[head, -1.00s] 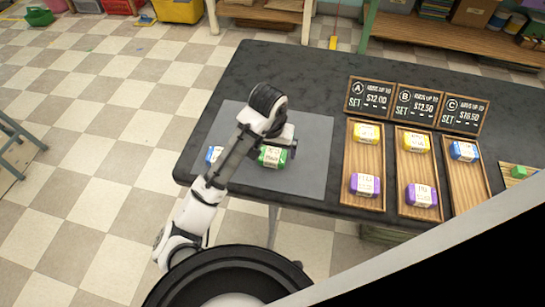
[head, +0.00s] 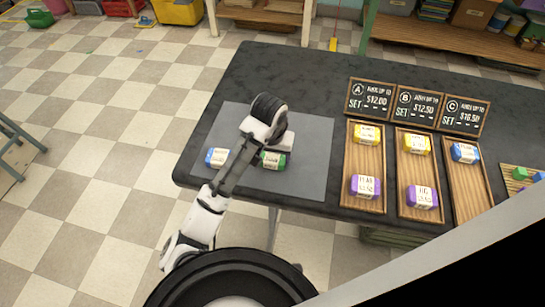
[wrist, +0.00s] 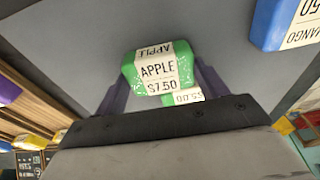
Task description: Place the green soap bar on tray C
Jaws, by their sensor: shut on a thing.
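The green soap bar (head: 272,160) is over the grey mat on the dark table, partly hidden by my arm in the head view. I cannot tell whether the bar touches the mat.
Another blue bar (head: 217,157) lies on the mat (head: 312,150), left of my gripper. Tray A (head: 363,160) and tray B (head: 415,168) each hold a yellow and a purple bar, between the mat and tray C. Price signs stand behind the trays.

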